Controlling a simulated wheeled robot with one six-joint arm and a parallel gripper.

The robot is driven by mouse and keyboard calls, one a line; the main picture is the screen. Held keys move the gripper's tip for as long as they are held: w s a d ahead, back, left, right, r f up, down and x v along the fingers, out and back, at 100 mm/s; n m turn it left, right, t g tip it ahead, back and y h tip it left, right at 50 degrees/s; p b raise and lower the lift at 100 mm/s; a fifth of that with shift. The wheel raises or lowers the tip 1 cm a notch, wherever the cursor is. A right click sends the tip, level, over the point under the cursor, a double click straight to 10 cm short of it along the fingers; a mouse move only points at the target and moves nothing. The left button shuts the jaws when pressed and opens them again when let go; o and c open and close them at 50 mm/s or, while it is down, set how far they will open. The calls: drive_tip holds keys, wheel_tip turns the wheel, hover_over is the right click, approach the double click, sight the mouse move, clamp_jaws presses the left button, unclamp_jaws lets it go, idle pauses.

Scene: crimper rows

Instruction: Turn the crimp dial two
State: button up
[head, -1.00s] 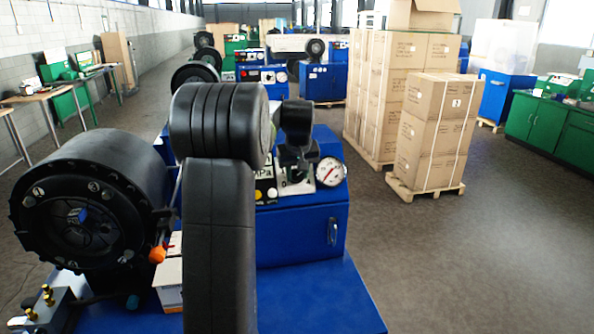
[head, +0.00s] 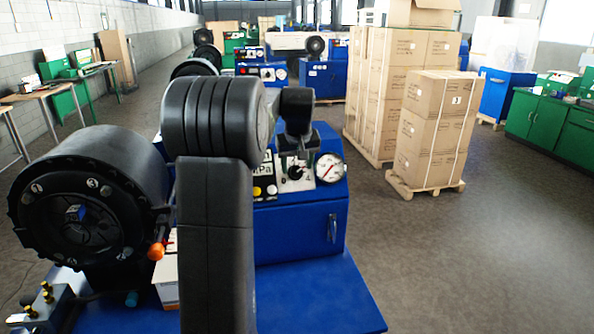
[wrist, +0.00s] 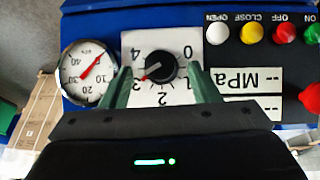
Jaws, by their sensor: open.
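The crimp dial (wrist: 158,66) is a black round knob on a white plate marked 0 to 4, seen upside down in the wrist view. Its red pointer points down-left, toward the 3 side of the scale. In the head view the dial (head: 296,173) sits on the blue machine's front panel, left of the gauge. My gripper (wrist: 160,70) is open, with one green finger on each side of the knob. I cannot tell whether either finger touches it. In the head view my gripper (head: 292,145) is just above the dial, partly hidden by my arm.
A pressure gauge (wrist: 88,73) is beside the dial. A black panel with OPEN, CLOSE, OFF and ON buttons (wrist: 251,34) and MPa displays lies on the other side. A black crimper head (head: 85,215) stands at left. Stacked cartons (head: 436,130) stand on a pallet at right, with open floor around.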

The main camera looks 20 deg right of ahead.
sight(296, 172)
drive_tip(key=b+v, duration=0.1)
drive_tip(key=v, duration=1)
drive_tip(key=shift+s+r, duration=0.1)
drive_tip(key=p+x, duration=0.2)
drive_tip(key=x, duration=1.1)
drive_tip(key=shift+f, duration=0.3)
